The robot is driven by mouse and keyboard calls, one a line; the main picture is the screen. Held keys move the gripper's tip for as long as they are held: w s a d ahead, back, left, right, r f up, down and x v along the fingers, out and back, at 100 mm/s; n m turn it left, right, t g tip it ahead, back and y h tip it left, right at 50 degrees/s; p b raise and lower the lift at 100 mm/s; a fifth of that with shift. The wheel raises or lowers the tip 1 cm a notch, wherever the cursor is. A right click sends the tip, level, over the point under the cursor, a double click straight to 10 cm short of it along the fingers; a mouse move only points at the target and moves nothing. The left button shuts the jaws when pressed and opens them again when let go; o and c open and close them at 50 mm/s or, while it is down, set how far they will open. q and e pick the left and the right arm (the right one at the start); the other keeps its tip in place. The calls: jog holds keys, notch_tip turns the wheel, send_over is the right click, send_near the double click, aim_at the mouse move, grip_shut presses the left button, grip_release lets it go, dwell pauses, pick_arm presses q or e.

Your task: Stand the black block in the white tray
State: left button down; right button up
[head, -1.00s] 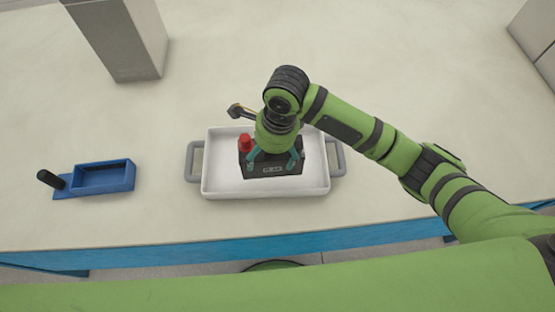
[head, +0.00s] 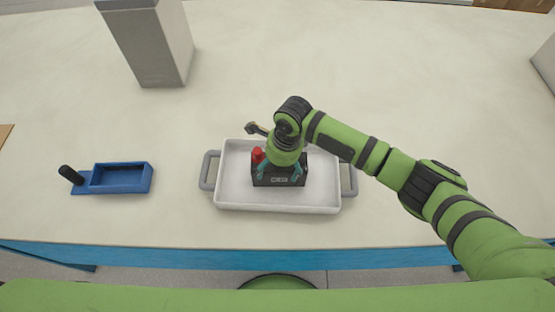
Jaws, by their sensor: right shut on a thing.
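The white tray (head: 232,190) with grey side handles sits on the pale table near its front edge. The black block (head: 279,180) is inside the tray, a little right of its middle, with a red cap at its left end and a small label on its front. My right gripper (head: 283,172) reaches down over the block and is shut on it, its teal fingers at the block's front face. The gripper hides part of the block's top and back. I cannot tell whether the block's underside touches the tray floor. My left gripper is not in view.
A blue open box with a black handle (head: 121,178) lies on the table left of the tray. A tall grey container (head: 150,45) stands at the back left. Another grey object (head: 545,62) shows at the right edge. The table behind the tray is clear.

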jog(key=shift+a+r, duration=0.1)
jog(key=shift+a, duration=0.05)
jog(key=o, duration=1.4)
jog(key=shift+s, duration=0.1)
jog(key=r, duration=0.4)
jog(key=d+r+b, duration=0.1)
jog(key=r, duration=0.3)
jog(key=d+r, duration=0.1)
jog(key=r, duration=0.3)
